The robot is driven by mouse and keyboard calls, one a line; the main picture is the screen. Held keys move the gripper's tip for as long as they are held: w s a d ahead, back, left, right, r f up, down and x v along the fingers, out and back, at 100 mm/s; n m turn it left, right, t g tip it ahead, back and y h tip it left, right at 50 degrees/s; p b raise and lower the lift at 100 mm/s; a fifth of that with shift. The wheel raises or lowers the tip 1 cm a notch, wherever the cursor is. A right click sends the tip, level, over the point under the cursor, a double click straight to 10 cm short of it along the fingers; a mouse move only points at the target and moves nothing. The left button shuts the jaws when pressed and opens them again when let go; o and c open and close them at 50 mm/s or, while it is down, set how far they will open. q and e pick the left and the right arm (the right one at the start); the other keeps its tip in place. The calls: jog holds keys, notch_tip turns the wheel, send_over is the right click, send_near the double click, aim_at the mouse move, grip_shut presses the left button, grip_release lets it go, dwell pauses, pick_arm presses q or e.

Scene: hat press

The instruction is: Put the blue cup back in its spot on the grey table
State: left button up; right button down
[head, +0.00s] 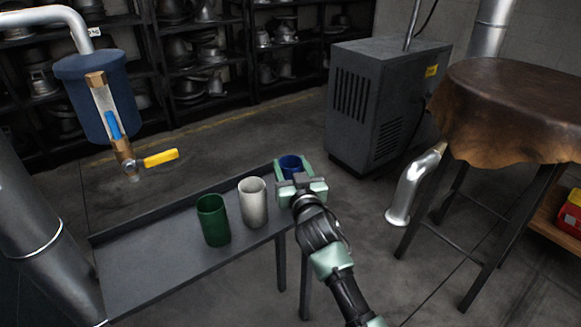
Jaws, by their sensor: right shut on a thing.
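The blue cup (291,161) shows at the far right end of the grey table (160,268), upright, with its open rim up. My right gripper (293,168) is shut on it, with a finger on each side. The gripper body hides the cup's lower part, so I cannot tell whether it touches the table. A white cup (253,203) and a green cup (213,220) stand upright on the table to its left, in a row. My left gripper is not in view.
A blue tank (97,95) with a yellow-handled valve (160,158) hangs at the upper left. A dark grey cabinet (385,105) stands behind the table. A leather-topped stand (515,100) is at the right. The table's left part is bare.

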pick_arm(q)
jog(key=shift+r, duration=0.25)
pick_arm(e)
jog(key=c, duration=0.6)
grip_release()
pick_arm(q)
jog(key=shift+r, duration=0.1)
